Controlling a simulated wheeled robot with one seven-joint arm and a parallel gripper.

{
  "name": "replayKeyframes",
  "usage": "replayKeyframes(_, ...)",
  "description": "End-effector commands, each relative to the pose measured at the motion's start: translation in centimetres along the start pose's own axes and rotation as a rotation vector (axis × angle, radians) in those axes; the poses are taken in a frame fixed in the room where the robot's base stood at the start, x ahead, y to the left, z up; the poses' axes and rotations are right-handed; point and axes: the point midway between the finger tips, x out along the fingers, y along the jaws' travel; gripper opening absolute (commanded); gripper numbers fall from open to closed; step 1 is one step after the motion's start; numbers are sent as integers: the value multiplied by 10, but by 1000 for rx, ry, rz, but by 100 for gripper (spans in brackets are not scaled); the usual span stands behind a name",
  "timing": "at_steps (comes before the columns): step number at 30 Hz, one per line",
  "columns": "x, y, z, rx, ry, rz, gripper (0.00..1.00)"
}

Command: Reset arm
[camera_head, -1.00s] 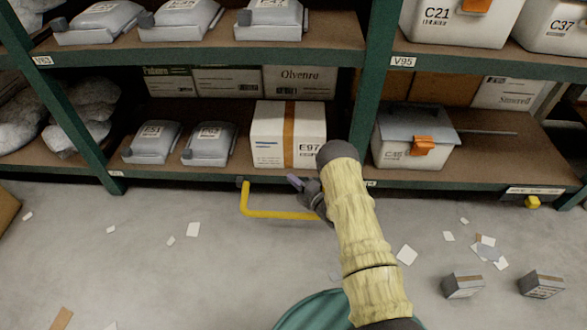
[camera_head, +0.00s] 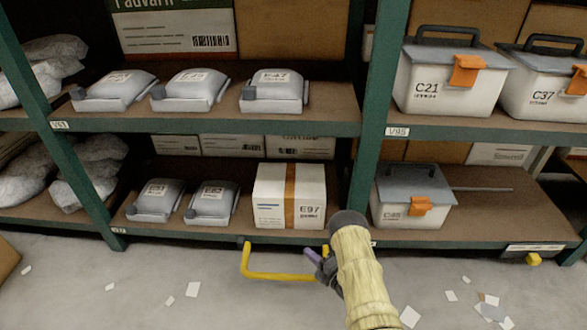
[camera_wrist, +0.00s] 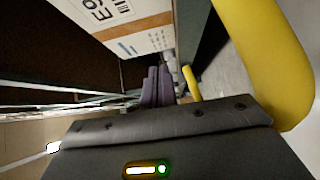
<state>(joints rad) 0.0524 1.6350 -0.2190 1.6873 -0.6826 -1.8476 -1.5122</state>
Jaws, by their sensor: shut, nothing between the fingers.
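My gripper (camera_head: 312,257) is at the front of the lower shelf, by the right end of a yellow rail (camera_head: 280,277), with my arm reaching up from the bottom of the head view. In the wrist view its purple fingers (camera_wrist: 157,86) are together with nothing between them. The white box E97 (camera_head: 270,195), with an orange-brown strip, stands on the lower shelf just behind and above my gripper. The same box shows at the top of the wrist view (camera_wrist: 135,30). The yellow rail also shows large at the right of the wrist view (camera_wrist: 270,60).
Grey packs (camera_head: 155,200) sit left of the box on the lower shelf. A lidded bin (camera_head: 410,197) stands to its right, past a green upright (camera_head: 375,110). Bins C21 (camera_head: 450,85) and C37 (camera_head: 540,90) are above. Paper scraps (camera_head: 192,289) litter the otherwise open floor.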

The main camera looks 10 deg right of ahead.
Motion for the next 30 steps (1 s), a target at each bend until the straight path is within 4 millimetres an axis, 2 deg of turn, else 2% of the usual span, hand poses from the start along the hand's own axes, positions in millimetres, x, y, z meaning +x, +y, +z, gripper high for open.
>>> replayKeyframes(5, 4, 6, 2, 7, -5, -9, 0)
replayKeyframes(8, 11, 20, 10, 28, -29, -38, 0)
replayKeyframes(11, 21, 44, 24, 73, -76, -90, 0)
replayKeyframes(15, 34, 87, 46, 175, -173, -184, 0)
replayKeyframes(20, 39, 137, 64, 316, -301, -279, 0)
replayKeyframes(25, 32, 191, 73, 483, -446, -360, 0)
replayKeyframes(30, 15, 244, 70, 663, -597, -424, 0)
